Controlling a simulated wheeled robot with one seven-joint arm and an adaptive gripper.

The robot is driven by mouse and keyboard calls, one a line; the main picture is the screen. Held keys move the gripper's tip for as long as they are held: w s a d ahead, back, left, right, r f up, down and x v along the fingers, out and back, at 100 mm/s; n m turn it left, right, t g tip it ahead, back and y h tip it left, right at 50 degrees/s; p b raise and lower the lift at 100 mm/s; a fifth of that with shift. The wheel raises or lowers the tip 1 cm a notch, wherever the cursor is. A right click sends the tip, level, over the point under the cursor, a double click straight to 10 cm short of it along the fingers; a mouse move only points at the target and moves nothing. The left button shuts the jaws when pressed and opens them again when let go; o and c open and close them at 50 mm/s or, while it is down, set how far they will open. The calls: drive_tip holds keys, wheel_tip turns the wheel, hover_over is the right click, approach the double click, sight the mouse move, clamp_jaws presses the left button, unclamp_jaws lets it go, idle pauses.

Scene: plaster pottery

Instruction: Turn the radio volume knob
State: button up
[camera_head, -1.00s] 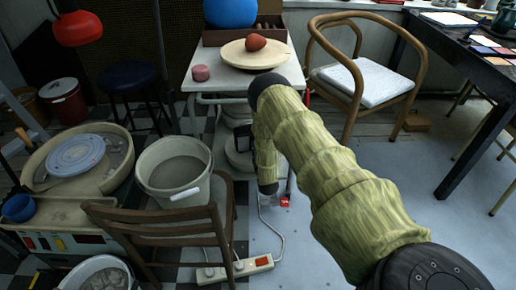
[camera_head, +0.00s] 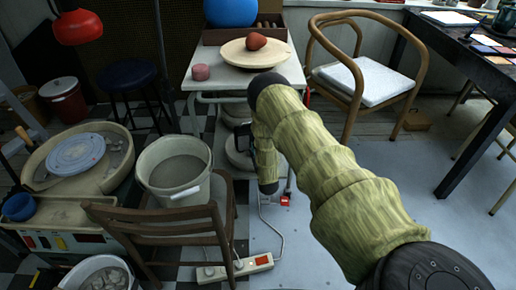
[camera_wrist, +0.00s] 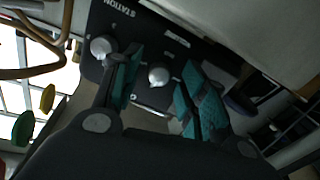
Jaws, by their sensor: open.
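The radio (camera_wrist: 122,95) shows in the wrist view as a dark panel with the word "STATION" in light letters. It has two round silver knobs. One knob (camera_wrist: 159,75) sits between the two teal-padded fingers of my gripper (camera_wrist: 163,82), with space visible on both sides. The other knob (camera_wrist: 101,47) is up and left, just outside the left finger. I cannot read which knob is for volume. My gripper is open. In the head view my arm covers the area in front of the white table, and I cannot make out the radio there.
A white table (camera_head: 197,77) holds a clay plate (camera_head: 236,54) and a blue ball (camera_head: 231,12). A wooden armchair (camera_head: 350,85) stands right of it. A bucket (camera_head: 208,190), a wooden chair (camera_head: 160,226) and a power strip (camera_head: 232,268) lie to the left.

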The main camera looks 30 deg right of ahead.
drive_tip(key=v, duration=1.2)
drive_tip(key=shift+f, duration=0.1)
drive_tip(key=s+a+f+g+y, duration=0.2)
drive_tip(key=s+a+f+g, duration=0.2)
drive_tip(key=s+a, duration=0.45)
drive_tip(key=s+a+f+g+y, duration=0.3)
drive_tip(key=s+a+f+g, duration=0.15)
drive_tip(key=s+a, duration=0.4)
drive_tip(key=s+a+r+n+g+y, duration=0.1)
drive_tip(key=s+a+r+g, duration=0.15)
drive_tip(key=s, duration=0.55)
drive_tip(key=s+a+r+g, duration=0.1)
drive_tip(key=s+a+g, duration=0.15)
drive_tip(key=s, duration=0.55)
drive_tip(key=s+a+r+n+g+y, duration=0.1)
drive_tip(key=s+a+g, duration=0.15)
drive_tip(key=s, duration=0.55)
wheel_tip(320, 180, up, 26)
drive_tip(key=p, duration=2.5)
drive_tip(key=shift+s+d+g+p, duration=0.3)
drive_tip(key=shift+s+p, duration=0.05)
